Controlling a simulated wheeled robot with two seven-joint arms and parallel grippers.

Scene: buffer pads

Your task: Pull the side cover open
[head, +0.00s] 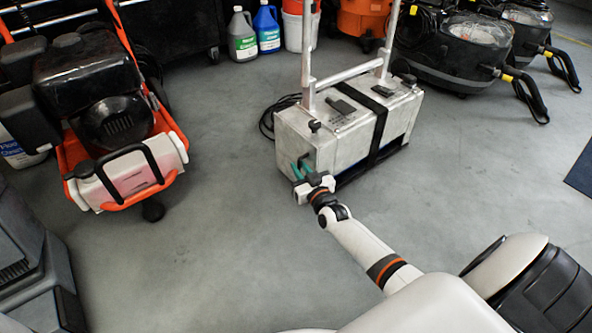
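A silver metal machine (290,140) with a tall tube handle stands on the floor at the middle, a black strap around its body. Its near left end face carries a small dark part, which may be a latch or grip of the side cover. My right gripper (301,168), with teal fingers, is at this end face. A gap shows between the fingers, with the tips right by the dark part. I cannot tell whether they touch or clamp it. The cover's edges are too small to make out, and no opening shows. My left gripper is out of view.
An orange-framed machine (105,100) stands at the left, a dark grey unit (30,262) at the lower left. Jugs (242,36) and a bucket (298,26) are behind; black vacuums (458,48) are at the back right. The floor left of the silver machine is clear.

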